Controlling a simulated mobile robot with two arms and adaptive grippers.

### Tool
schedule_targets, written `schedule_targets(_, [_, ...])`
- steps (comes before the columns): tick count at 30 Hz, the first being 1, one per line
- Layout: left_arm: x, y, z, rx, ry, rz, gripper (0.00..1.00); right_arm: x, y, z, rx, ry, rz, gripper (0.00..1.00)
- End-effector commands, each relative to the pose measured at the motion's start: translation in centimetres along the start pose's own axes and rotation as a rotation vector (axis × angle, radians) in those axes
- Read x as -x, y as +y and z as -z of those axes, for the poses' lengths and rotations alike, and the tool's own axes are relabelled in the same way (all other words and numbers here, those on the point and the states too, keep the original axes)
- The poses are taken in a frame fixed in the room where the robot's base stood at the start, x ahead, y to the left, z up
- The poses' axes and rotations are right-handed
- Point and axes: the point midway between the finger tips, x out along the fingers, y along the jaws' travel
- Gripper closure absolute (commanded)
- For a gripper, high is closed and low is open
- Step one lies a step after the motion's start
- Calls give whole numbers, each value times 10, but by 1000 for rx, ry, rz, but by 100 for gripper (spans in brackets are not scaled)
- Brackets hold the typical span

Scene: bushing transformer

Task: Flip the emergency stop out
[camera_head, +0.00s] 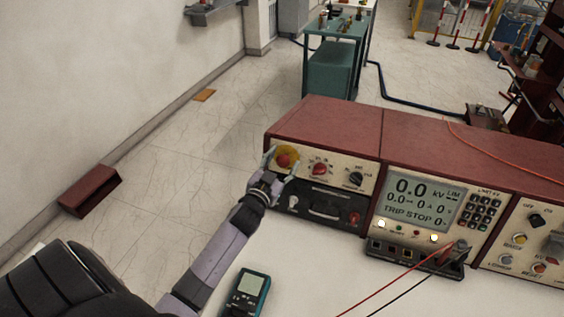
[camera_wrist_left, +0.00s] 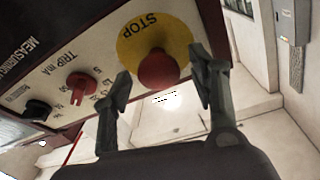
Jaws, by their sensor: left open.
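The emergency stop is a red mushroom button (camera_head: 283,160) on a round yellow plate, at the upper left corner of the control panel (camera_head: 340,183). In the left wrist view the red button (camera_wrist_left: 158,70) sits on the yellow plate (camera_wrist_left: 135,37) marked STOP. My left gripper (camera_head: 281,166) is at the button, and in the left wrist view its fingers (camera_wrist_left: 160,80) are spread apart with the button just beyond and between their tips. I cannot tell whether a finger touches it. My right gripper is not in view.
A red TRIP mA knob (camera_head: 319,169) and a black knob (camera_head: 356,178) sit right of the button. A multimeter (camera_head: 247,291) lies on the white table. Red and black cables (camera_head: 398,280) run over the table front. A teal cart (camera_head: 333,66) stands behind.

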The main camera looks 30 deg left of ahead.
Motion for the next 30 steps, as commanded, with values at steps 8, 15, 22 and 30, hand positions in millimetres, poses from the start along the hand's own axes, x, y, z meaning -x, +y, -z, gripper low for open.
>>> schedule_targets(8, [8, 0, 0, 0, 0, 0, 46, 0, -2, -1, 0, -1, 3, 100])
schedule_targets(15, [54, 0, -1, 0, -2, 0, 46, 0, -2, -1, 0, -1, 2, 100])
schedule_targets(22, [99, 0, -2, 1, -4, 0, 46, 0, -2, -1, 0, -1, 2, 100])
schedule_targets(30, [120, 0, -1, 0, -1, 0, 46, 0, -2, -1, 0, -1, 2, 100])
